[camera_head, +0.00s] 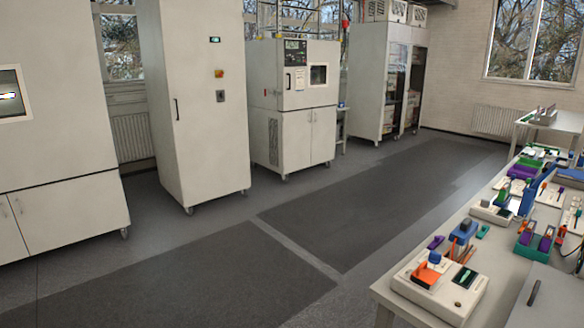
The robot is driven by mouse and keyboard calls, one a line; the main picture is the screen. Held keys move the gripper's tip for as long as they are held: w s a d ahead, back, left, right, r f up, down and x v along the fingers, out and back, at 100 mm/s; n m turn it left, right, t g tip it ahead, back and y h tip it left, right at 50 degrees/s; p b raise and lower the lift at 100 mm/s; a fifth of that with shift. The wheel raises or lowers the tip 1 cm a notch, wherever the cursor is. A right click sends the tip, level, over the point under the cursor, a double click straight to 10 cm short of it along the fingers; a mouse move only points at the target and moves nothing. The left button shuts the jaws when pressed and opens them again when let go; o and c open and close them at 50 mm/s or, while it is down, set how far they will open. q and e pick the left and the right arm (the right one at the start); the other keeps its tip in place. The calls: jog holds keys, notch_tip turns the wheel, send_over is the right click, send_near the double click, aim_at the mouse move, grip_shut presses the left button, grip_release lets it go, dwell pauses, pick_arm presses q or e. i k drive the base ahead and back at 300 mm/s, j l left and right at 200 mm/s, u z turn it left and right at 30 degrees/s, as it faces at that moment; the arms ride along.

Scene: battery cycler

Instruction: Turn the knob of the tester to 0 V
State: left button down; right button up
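A beige box device (447,297) sits at the near left corner of the workbench at lower right. It looks like a tester, but I cannot be sure. On its top are an orange part (425,273), a small blue rounded piece (434,257) and a dark panel with a green area (464,277). I cannot tell whether the blue piece is the knob, and no voltage marking is legible. A second, similar beige device (491,213) stands farther back on the bench. Neither of my grippers is in view.
The workbench (395,286) carries several coloured holders and a grey plate (545,300). A second table (527,124) stands behind it. Tall cabinets (190,110) and a test chamber (295,95) line the left and back. The dark floor (330,225) between is clear.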

aim_at(434, 258)
jog(key=i+j+z, duration=0.1)
jog(key=i+j, duration=0.25)
jog(key=i+j+z, duration=0.1)
jog(key=i+j, duration=0.25)
jog(key=j, duration=0.2)
jog(key=i+j+z, duration=0.15)
jog(key=i+j, duration=0.15)
jog(key=j, duration=0.15)
